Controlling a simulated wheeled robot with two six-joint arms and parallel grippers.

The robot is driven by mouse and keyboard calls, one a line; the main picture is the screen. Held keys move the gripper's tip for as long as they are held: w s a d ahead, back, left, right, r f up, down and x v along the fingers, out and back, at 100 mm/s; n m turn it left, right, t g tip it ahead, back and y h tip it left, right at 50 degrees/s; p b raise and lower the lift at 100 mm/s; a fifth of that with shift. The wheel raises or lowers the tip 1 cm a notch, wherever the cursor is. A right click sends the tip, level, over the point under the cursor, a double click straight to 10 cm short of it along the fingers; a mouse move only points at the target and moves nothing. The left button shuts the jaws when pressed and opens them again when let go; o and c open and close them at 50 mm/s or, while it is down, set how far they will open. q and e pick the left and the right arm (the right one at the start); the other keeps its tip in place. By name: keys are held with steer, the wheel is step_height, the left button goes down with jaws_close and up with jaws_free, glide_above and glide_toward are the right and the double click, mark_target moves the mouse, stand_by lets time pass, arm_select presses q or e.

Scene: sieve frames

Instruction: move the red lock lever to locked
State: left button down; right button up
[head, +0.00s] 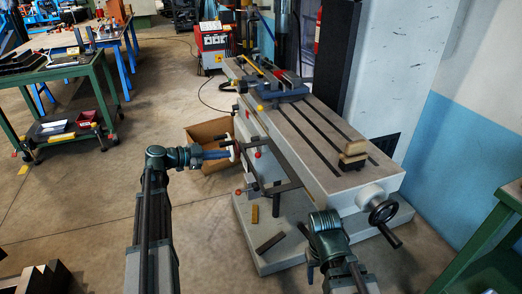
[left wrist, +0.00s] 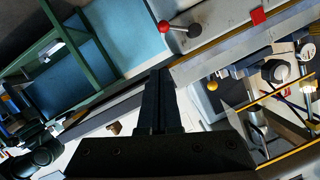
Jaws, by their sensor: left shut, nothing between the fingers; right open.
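The head view shows a red ball (head: 258,155) close to my left gripper and another red ball (head: 238,192) lower down; I cannot tell which is the lever's. My left gripper (head: 234,149) is shut and empty beside the milling machine's front. Its closed fingers (left wrist: 162,88) point toward the lever, apart from it. My right gripper (head: 311,272) is low at the machine's near end, open, its fingers hardly visible.
The machine's slotted table (head: 312,135) carries a blue vise (head: 283,92) and stacked blocks (head: 351,155). A handwheel (head: 383,212) sticks out at its near end. A cardboard box (head: 207,133) stands behind my left gripper. Open floor lies to the left.

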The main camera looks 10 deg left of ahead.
arm_select(q)
steer(key=w+d+f+m+b, duration=0.1)
steer(key=w+d+f+b, duration=0.4)
steer(key=w+d, duration=0.2)
steer(key=shift+w+d, duration=0.25)
steer(key=shift+w, duration=0.55)
steer(key=shift+f+b, duration=0.1)
steer(key=shift+b, duration=0.2)
